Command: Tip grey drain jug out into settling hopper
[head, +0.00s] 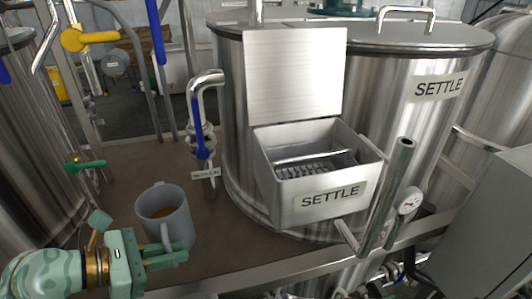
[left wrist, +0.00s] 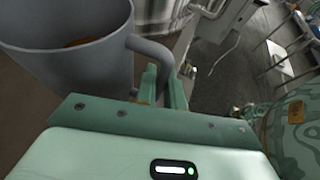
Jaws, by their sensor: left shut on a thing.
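The grey drain jug (head: 180,222) stands upright on or just above the brown deck at the lower left in the head view. A little orange-brown content shows inside it. Its body and handle also show large in the left wrist view (left wrist: 75,68). My left gripper (head: 168,256) is shut on the jug's handle, on the near side of the jug. The settling hopper (head: 283,207) is a steel box labelled SETTLE on the front of the tank, right of the jug. Its lid (head: 292,75) is up, and bars show inside the opening. My right gripper is out of view.
The large SETTLE tank (head: 430,130) stands behind the hopper. A pipe with a blue-handled valve (head: 203,140) rises between jug and hopper. A slanted steel pipe (head: 385,195) and a gauge (head: 410,201) are right of the hopper. The brown deck (head: 130,165) behind the jug is clear.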

